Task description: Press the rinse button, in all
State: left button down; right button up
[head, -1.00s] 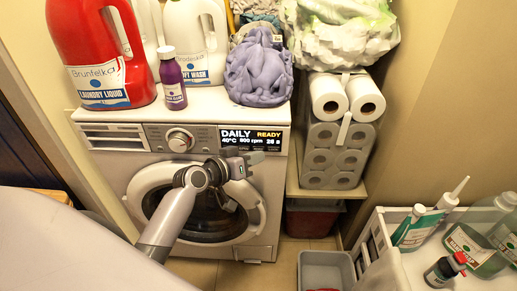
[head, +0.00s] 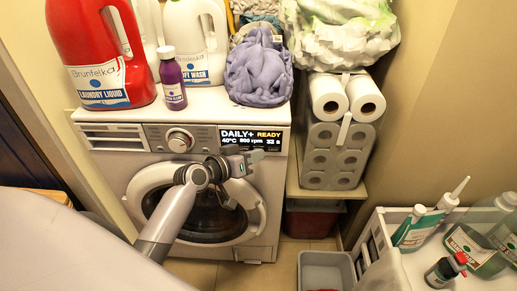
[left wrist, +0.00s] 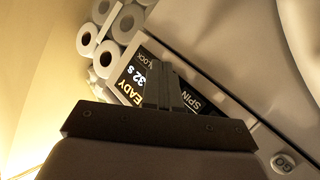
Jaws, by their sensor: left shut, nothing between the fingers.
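The white washing machine (head: 110,161) stands against the wall, with a lit display (head: 251,138) reading "DAILY+ READY", "40°C", "800 rpm" and "32 s". My left gripper (head: 256,156) is shut and empty, with its fingertips just below the display's right part. In the left wrist view, the shut fingers (left wrist: 165,75) lie across the display (left wrist: 131,80), between the labels "SPIN" and "LOCK". I cannot make out the rinse button; the fingers may hide it. I cannot tell whether the fingertips touch the panel. My right gripper is not in view.
A round dial (head: 179,140) sits left of the display. Bottles and a purple cloth (head: 258,74) stand on the washer top. Toilet rolls (head: 335,153) stand to the right, and a grey bin (head: 325,268) is on the floor.

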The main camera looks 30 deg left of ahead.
pick_arm(q)
jog(key=shift+s+d+p, duration=0.3)
jog(key=shift+s+p, duration=0.1)
jog(key=shift+s, duration=0.25)
jog(key=shift+s+d+p, duration=0.35)
jog(key=shift+s, duration=0.4)
jog(key=shift+s+d+p, duration=0.35)
jog(key=shift+s+d, duration=0.05)
jog(key=shift+s, duration=0.4)
jog(key=shift+s+d+p, duration=0.35)
jog(key=shift+s, duration=0.4)
